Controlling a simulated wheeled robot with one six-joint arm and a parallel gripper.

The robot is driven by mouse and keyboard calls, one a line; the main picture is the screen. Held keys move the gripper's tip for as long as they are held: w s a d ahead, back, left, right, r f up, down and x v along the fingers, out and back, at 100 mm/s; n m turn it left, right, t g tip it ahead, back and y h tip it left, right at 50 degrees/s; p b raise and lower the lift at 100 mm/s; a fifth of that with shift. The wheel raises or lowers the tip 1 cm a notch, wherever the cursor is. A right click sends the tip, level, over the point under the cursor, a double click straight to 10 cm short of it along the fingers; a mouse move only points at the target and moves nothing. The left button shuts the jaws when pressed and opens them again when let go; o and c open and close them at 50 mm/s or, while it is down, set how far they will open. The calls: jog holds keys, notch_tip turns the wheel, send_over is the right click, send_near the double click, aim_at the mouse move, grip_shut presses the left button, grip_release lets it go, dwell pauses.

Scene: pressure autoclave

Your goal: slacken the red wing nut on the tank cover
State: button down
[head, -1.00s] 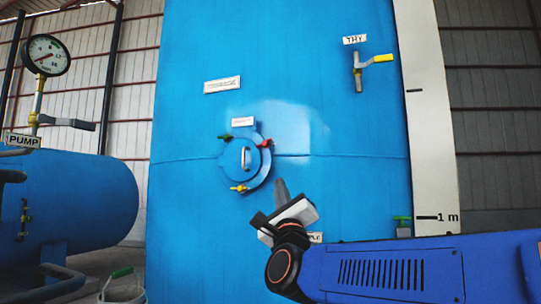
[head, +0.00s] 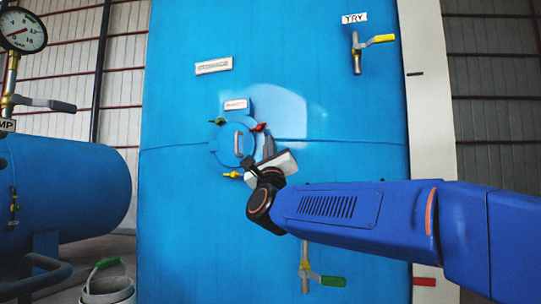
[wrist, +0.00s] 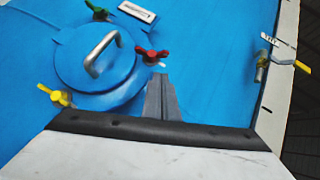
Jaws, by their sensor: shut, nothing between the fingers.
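The red wing nut (head: 259,127) sits at the right upper edge of the round blue tank cover (head: 226,148). In the wrist view the red wing nut (wrist: 151,55) is just beyond the fingertips, with its wings spread sideways. My gripper (head: 269,143) is shut and empty, just below the red nut in the head view; it also shows in the wrist view (wrist: 159,78). A gap seems to lie between fingertips and nut. The cover has a metal handle (wrist: 101,52), a green wing nut (wrist: 97,9) and a yellow wing nut (wrist: 57,96).
A tap with a yellow lever (head: 376,40) is at the tank's upper right. A green-handled tap (head: 318,278) is below my arm. A smaller blue tank (head: 65,185), a gauge (head: 22,32) and a bucket (head: 107,288) stand at left.

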aim_at(265, 126)
jog(key=shift+a+r, duration=0.35)
jog(key=shift+r, duration=0.45)
jog(key=shift+a+r, duration=0.3)
jog(key=shift+r, duration=0.45)
